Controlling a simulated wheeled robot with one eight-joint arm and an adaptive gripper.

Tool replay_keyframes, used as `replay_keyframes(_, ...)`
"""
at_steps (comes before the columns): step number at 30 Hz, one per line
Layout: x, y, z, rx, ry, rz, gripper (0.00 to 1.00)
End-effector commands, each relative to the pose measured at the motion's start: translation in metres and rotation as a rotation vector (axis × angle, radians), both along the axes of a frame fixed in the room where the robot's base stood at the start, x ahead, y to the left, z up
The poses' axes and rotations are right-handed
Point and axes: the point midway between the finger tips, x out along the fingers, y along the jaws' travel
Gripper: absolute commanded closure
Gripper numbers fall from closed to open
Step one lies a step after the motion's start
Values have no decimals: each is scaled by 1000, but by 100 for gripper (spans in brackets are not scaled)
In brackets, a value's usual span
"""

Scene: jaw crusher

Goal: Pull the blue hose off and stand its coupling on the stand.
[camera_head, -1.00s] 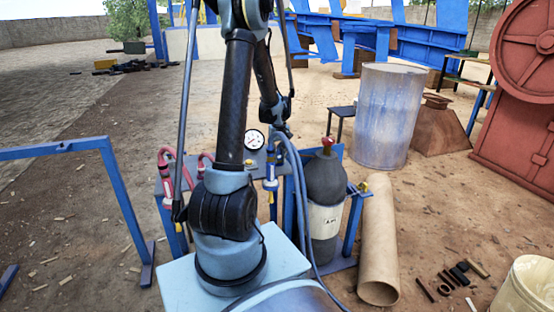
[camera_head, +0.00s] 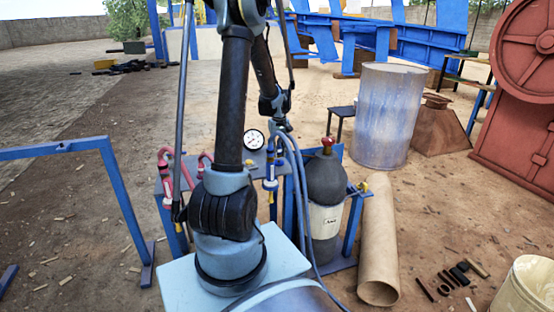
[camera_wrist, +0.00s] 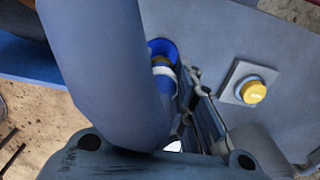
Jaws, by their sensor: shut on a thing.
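The blue hose (camera_head: 300,190) arches up near my gripper (camera_head: 283,126) and runs down in front of the gas bottle. In the wrist view the hose (camera_wrist: 105,70) fills the left side. My gripper (camera_wrist: 190,105) is shut beside it, on the hose's coupling (camera_wrist: 164,72), which shows blue with a white band and a bit of yellow. The fingers and the hose hide much of the coupling. In the head view a blue upright fitting (camera_head: 270,172) stands below, at the bench's front edge. I cannot tell which part is the stand.
A grey bench (camera_head: 232,172) carries a gauge (camera_head: 254,139) and red hoses (camera_head: 165,160). A yellow-capped stub (camera_wrist: 253,91) rises from its plate in the wrist view.

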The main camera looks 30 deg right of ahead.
Motion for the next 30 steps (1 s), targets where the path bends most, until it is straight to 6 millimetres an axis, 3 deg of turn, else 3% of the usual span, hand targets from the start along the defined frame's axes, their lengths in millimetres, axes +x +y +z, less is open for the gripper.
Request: replay_keyframes(30,0,0,30,0,0,0,100)
